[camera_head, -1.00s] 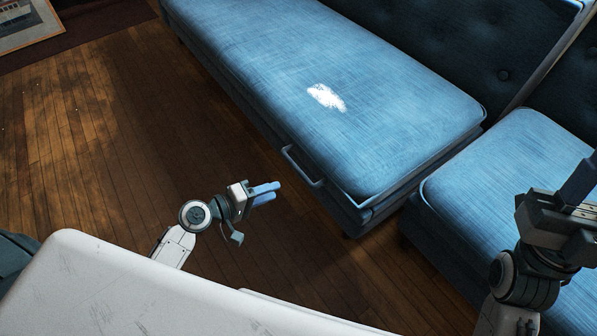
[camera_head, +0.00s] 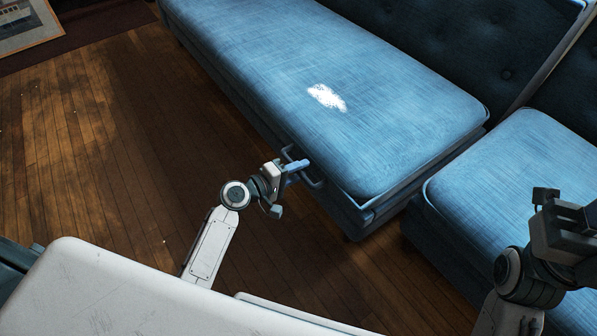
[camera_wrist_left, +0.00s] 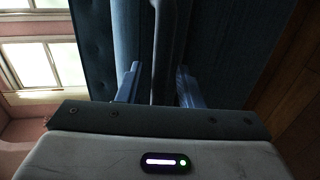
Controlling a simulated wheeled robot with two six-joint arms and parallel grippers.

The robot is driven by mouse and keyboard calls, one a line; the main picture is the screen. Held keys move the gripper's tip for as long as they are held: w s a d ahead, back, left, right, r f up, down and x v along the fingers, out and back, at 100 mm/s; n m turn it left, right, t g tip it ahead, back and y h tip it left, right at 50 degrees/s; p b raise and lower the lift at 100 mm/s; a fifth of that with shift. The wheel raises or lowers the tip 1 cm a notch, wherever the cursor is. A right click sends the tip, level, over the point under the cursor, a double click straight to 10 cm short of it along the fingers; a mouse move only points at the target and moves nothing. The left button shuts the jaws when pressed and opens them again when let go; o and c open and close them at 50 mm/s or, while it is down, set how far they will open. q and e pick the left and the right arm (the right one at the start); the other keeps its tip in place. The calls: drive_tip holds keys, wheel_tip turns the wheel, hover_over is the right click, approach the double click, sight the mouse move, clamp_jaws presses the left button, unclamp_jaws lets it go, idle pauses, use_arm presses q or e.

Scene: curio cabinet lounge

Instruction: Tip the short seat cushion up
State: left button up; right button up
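A blue seat cushion (camera_head: 375,115) with a pale worn patch lies flat on the sofa's base. A dark bar handle (camera_head: 315,184) is on its front side, near the right end. A second blue seat cushion (camera_head: 500,180) lies flat to the right, across a gap. My left gripper (camera_head: 298,167) is at the handle. In the left wrist view, the left gripper's fingers (camera_wrist_left: 160,84) are apart, with the handle bar (camera_wrist_left: 166,45) running up between them. My right gripper (camera_head: 568,218) hangs in front of the right cushion; its finger gap is not clear.
A dark tufted backrest (camera_head: 470,50) stands behind the cushions. The wooden floor (camera_head: 110,150) is clear on the left. A framed picture (camera_head: 25,25) lies at the upper left. The left wrist view also shows a bright window (camera_wrist_left: 35,60).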

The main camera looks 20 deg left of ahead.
use_arm(q)
drive_tip(key=shift+w, duration=0.1)
clamp_jaws()
drive_tip(key=shift+r+p, duration=0.15)
drive_tip(key=shift+p, duration=0.15)
